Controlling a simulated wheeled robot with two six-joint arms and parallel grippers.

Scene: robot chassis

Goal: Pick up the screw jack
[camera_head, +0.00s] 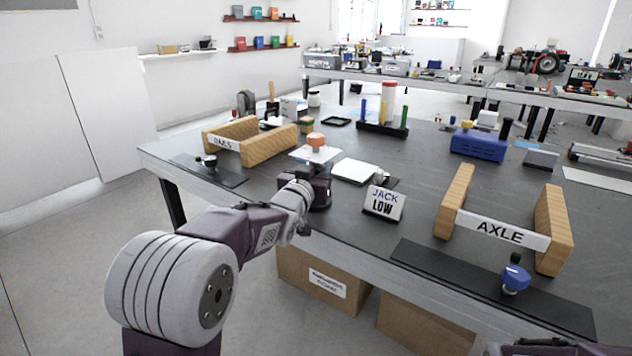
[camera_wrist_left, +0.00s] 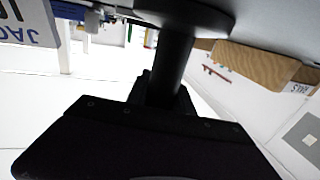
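My left gripper (camera_head: 318,190) is at the near edge of the table, close to the JACK LOW sign (camera_head: 384,204). Its fingers cannot be made out. In the left wrist view a dark round post (camera_wrist_left: 178,65) with a wide disc end rises in front of the dark gripper body (camera_wrist_left: 150,135); I cannot tell whether it is held. A blue piece with a dark top (camera_head: 515,279), possibly a screw jack, stands on the black mat (camera_head: 440,263) at the right. A small dark piece (camera_head: 210,162) stands on the left mat (camera_head: 232,179). Only part of my right arm shows, at the bottom right.
A wooden rails holder (camera_head: 270,146) stands left of my gripper, and an axle holder (camera_head: 455,200) stands right. Cardboard boxes (camera_head: 322,280) sit under the table.

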